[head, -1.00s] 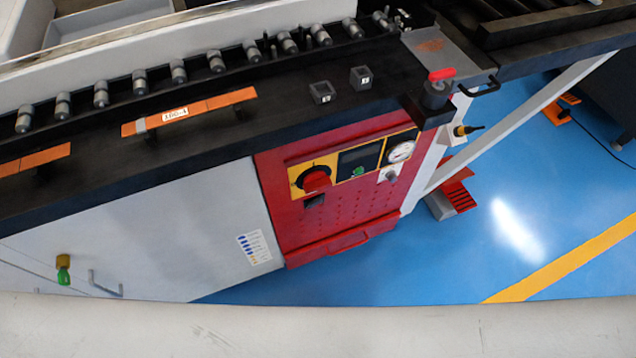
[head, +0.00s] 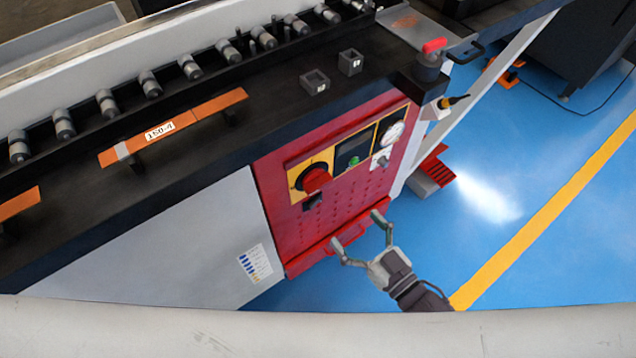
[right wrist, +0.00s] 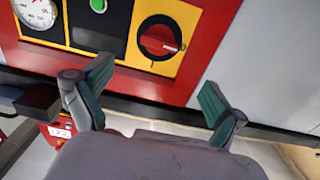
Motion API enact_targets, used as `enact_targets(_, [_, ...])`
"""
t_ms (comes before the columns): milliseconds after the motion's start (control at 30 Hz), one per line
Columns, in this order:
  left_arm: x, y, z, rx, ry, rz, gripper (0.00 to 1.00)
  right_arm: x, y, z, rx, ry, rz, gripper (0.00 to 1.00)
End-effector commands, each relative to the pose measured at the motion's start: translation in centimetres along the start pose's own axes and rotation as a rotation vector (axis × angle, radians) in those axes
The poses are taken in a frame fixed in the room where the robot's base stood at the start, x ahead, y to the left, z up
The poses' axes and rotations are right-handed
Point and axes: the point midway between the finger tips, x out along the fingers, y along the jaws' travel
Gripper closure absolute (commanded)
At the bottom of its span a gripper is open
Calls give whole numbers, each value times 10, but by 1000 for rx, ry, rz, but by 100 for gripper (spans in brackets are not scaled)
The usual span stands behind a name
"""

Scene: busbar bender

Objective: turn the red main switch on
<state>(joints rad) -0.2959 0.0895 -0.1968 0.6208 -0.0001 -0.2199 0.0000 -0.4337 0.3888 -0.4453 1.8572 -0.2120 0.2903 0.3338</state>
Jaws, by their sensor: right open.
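The red main switch (head: 316,179) is a red rotary knob on a yellow plate, on the red front panel (head: 300,226) of the bender. In the right wrist view the switch (right wrist: 161,42) sits above and between my fingers, with a pale mark on the right part of its handle. My right gripper (head: 356,238) is open and empty, below and to the right of the switch in the head view. Its fingers (right wrist: 150,95) are spread and apart from the knob. My left gripper is not in view.
Beside the switch are a green button (head: 353,161) and a round gauge (head: 392,133). A black worktop edge (head: 200,178) overhangs the panel, and a red-capped post (head: 434,48) stands at its corner.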

Motion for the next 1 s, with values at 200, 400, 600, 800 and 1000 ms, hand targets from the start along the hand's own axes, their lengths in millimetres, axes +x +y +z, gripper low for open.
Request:
enact_targets(200, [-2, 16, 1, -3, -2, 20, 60, 32, 1, -2, 0, 4, 1, 4])
enact_targets(400, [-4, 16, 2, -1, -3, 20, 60, 77, 1, -2, -1, 3, 2, 4])
enact_targets(600, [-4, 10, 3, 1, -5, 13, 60, 113, 1, -1, 0, 1, 2, 4])
enact_targets(800, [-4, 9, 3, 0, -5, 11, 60, 132, 1, 0, -1, 0, 2, 4])
enact_targets(1000, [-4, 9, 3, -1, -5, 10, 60, 136, 1, 1, 0, -2, 2, 4])
